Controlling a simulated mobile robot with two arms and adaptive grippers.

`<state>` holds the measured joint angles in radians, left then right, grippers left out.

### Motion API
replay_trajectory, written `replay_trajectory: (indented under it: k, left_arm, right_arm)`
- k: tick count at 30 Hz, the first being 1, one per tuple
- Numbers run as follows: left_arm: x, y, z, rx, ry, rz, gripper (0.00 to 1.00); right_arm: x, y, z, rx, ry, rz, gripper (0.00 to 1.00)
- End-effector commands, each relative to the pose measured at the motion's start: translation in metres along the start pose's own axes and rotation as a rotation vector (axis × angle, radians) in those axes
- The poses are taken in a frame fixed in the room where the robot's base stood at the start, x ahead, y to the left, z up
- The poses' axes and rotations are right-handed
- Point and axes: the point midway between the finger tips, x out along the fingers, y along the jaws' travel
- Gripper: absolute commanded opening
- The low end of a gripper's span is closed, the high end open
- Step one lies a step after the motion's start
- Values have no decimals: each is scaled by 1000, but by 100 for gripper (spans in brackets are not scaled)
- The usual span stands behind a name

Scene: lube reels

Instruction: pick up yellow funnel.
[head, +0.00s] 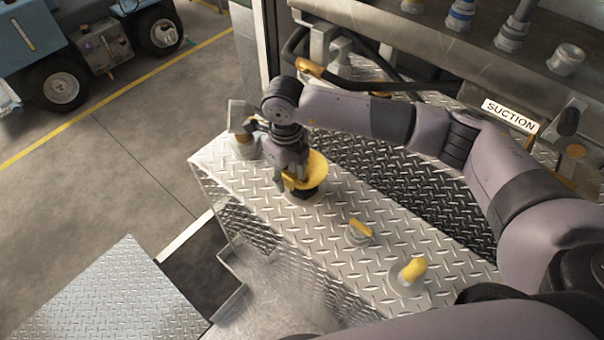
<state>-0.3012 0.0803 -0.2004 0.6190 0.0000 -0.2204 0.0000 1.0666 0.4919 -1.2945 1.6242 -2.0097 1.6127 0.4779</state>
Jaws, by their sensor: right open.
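The yellow funnel (317,170) stands on the diamond-plate metal deck (345,205), with a dark part at its base. My right gripper (291,180) points down from above at the funnel's left side and overlaps it in the head view. The gripper is open. It hides part of the funnel's left rim, and I cannot tell whether its fingers touch the funnel or straddle its wall. My left gripper is out of view.
Two metal fittings with yellow handles, one (358,232) nearer the funnel and one (409,276) farther right, stand on the deck. Another fitting (243,145) is at the left corner. Hoses and a panel marked SUCTION (509,115) lie behind.

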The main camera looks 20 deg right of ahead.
Motion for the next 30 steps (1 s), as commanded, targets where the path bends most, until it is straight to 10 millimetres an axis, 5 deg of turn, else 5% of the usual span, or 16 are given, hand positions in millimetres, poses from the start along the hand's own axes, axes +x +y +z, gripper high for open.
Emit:
replay_trajectory:
  k: [6, 24, 30]
  left_arm:
    - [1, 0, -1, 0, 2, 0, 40]
    - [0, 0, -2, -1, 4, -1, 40]
    - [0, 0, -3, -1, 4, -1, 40]
  right_arm:
    - [1, 0, 0, -1, 0, 0, 39]
    - [1, 0, 0, 0, 0, 1, 0]
    - [1, 0, 0, 0, 0, 1, 0]
